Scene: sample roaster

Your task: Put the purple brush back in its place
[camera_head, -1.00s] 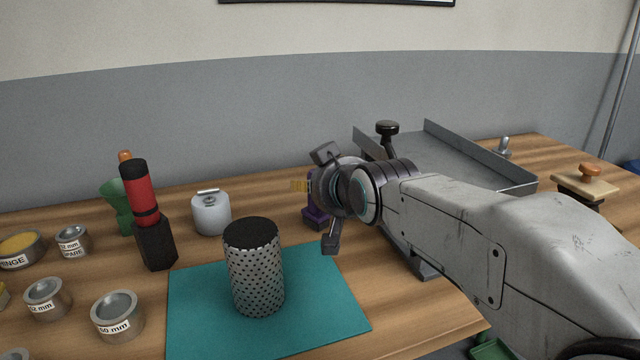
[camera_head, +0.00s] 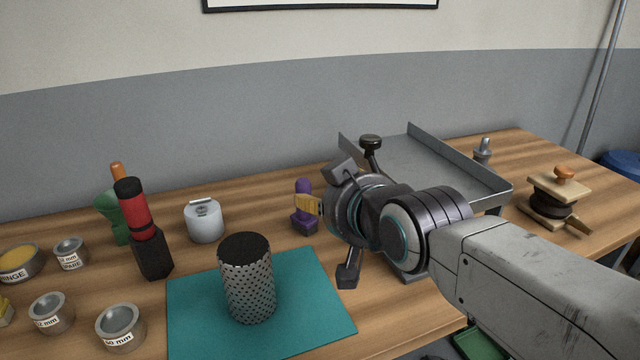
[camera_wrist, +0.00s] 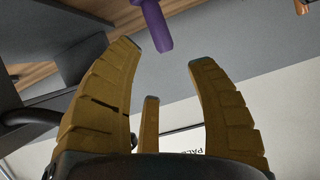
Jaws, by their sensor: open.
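The purple brush (camera_head: 304,187) stands upright on the table behind the teal mat, with a darker purple block (camera_head: 304,224) at its foot. I cannot tell whether that block is part of it. My gripper (camera_head: 308,203) is open, and its tan fingers reach left, close to the brush's middle and partly covering it. In the wrist view the brush's purple rounded end (camera_wrist: 156,25) shows just beyond the gap between the spread fingers of my gripper (camera_wrist: 169,52). Nothing is visibly held, and contact cannot be told.
A perforated cylinder (camera_head: 248,282) stands on the teal mat (camera_head: 310,300). A white canister (camera_head: 205,222), a red-and-black tool (camera_head: 150,235), a green object (camera_head: 108,213) and several metal cups stand left. A grey metal tray (camera_head: 430,165) stands behind my arm.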

